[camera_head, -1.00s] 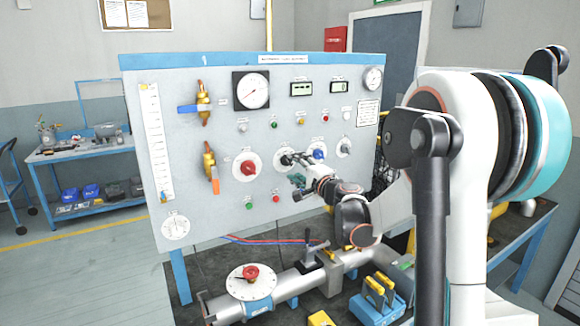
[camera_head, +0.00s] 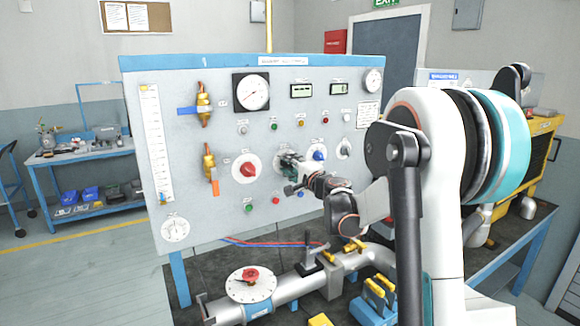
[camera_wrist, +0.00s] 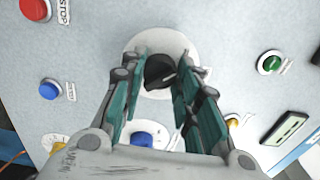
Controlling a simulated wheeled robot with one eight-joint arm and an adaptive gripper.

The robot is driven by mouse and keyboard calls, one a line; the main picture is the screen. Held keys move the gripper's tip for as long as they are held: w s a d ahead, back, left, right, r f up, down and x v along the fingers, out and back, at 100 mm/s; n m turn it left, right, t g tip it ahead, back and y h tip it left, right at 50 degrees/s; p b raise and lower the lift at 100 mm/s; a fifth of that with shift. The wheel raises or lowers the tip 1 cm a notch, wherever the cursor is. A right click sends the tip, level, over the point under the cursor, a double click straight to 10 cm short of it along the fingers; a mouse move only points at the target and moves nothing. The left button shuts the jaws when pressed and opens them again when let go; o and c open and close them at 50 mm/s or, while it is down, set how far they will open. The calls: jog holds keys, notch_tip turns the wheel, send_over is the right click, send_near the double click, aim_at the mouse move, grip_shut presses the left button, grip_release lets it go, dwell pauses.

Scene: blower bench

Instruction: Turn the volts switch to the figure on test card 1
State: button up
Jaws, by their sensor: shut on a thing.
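A black knob on a round white dial, apparently the volts switch, sits on the grey panel between a red knob (camera_head: 246,168) and a blue knob (camera_head: 319,155). In the wrist view the black knob (camera_wrist: 159,71) is between my fingertips, with its white dial plate (camera_wrist: 200,52) around it. My gripper (camera_wrist: 160,76) is shut on this knob; in the head view my gripper (camera_head: 289,164) covers most of the dial. The dial's figures cannot be read. A printed sheet (camera_head: 368,114) is on the panel's right side; its text is too small to read, and I cannot tell whether it is test card 1.
Small buttons surround the dial, including a red one (camera_wrist: 35,8), a blue one (camera_wrist: 49,89) and a green one (camera_wrist: 271,63). A lever valve (camera_head: 210,165) stands out at the left. Below are a grey pipe (camera_head: 300,282) and a red-handled valve (camera_head: 250,274).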

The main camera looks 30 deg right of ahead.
jog(key=shift+m, duration=0.4)
jog(key=m, duration=0.3)
jog(key=shift+m, duration=2.5)
jog(key=o, duration=1.1)
jog(key=shift+c, duration=0.2)
jog(key=shift+s, duration=0.1)
